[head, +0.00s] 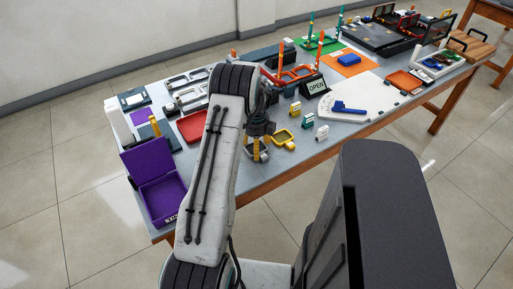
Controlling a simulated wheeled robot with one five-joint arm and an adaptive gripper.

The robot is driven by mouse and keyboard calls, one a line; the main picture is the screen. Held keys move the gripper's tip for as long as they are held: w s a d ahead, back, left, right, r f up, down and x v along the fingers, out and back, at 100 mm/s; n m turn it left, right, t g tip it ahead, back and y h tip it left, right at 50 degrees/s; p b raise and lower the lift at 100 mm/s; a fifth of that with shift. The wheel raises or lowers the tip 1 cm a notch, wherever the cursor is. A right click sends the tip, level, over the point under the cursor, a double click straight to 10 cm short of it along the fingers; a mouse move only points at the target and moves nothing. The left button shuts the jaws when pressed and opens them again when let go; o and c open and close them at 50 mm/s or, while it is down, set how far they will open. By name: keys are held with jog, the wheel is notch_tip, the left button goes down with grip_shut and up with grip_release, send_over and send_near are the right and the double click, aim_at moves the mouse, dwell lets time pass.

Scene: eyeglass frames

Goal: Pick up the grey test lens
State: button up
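My gripper (261,130) points down over the near edge of the table, small and dark in the head view. Just below it is a small grey lens-like piece (263,156), with an upright yellow piece (256,148) beside or in front of it. I take the grey piece to be the grey test lens, but it is partly hidden and too small to be sure. I cannot tell whether the gripper touches either piece, or whether its fingers are open or shut. A yellow-rimmed lens with a handle (283,138) lies just to the right.
The long grey table (222,185) is crowded. A purple open case (162,190) and a red tray (195,126) are to the left. My arm hides part of the table.

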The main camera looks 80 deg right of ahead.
notch_tip(320, 180, up, 4)
jog(key=shift+a+r+b, duration=0.1)
jog(key=shift+b, duration=0.2)
jog(key=a+r, duration=0.3)
jog(key=a, duration=0.2)
jog(key=s+a+r+b, duration=0.1)
jog(key=a+r, duration=0.2)
jog(key=a, duration=0.3)
jog(key=shift+a+r+b, duration=0.2)
jog(key=shift+r+b, duration=0.05)
jog(key=shift+b, duration=0.05)
